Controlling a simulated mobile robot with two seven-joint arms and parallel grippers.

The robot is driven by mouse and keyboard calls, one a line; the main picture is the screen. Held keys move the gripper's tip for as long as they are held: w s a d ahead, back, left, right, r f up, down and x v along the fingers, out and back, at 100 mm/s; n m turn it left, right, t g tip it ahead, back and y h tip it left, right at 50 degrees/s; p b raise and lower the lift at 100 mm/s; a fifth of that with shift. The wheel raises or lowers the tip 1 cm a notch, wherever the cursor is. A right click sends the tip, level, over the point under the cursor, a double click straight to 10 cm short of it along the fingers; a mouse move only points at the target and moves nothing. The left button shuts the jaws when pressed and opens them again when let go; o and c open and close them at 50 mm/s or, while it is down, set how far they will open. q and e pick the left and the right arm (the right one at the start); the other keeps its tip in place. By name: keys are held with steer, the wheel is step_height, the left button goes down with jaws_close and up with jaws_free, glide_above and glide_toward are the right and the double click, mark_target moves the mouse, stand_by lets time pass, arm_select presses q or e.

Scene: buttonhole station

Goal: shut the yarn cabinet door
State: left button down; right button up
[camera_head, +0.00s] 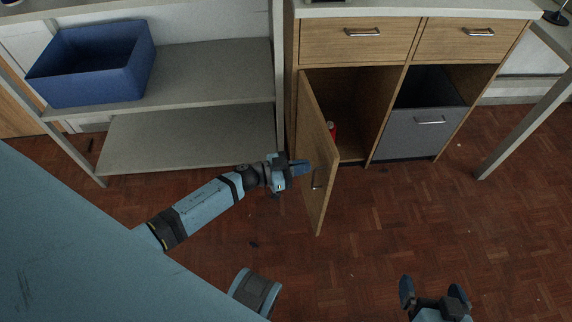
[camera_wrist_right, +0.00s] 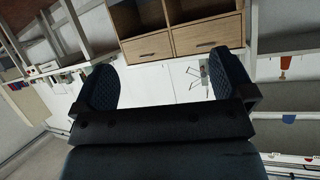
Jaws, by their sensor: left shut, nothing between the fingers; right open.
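The yarn cabinet door (camera_head: 316,150) is a wooden panel, hinged at its left side and standing wide open toward me. My right gripper (camera_head: 436,290) is open and empty, low at the right, apart from the cabinet. Its fingers also show in the right wrist view (camera_wrist_right: 165,85).
A grey shelf unit (camera_head: 190,140) with a blue bin (camera_head: 95,65) stands left of the cabinet. Two drawers (camera_head: 360,38) above and a grey bin front (camera_head: 420,132) beside the compartment are part of the cabinet. The parquet floor (camera_head: 380,220) right of the door is clear.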

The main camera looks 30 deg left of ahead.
mark_target(330, 161)
arm_select(q)
steer(key=b+x, duration=0.1)
steer(key=x, duration=0.4)
steer(key=shift+w+d, duration=0.15)
steer(key=shift+d, duration=0.05)
arm_select(e)
steer(key=shift+a, duration=0.2)
steer(key=shift+w+d+r, duration=0.1)
steer(key=shift+w+r, duration=0.05)
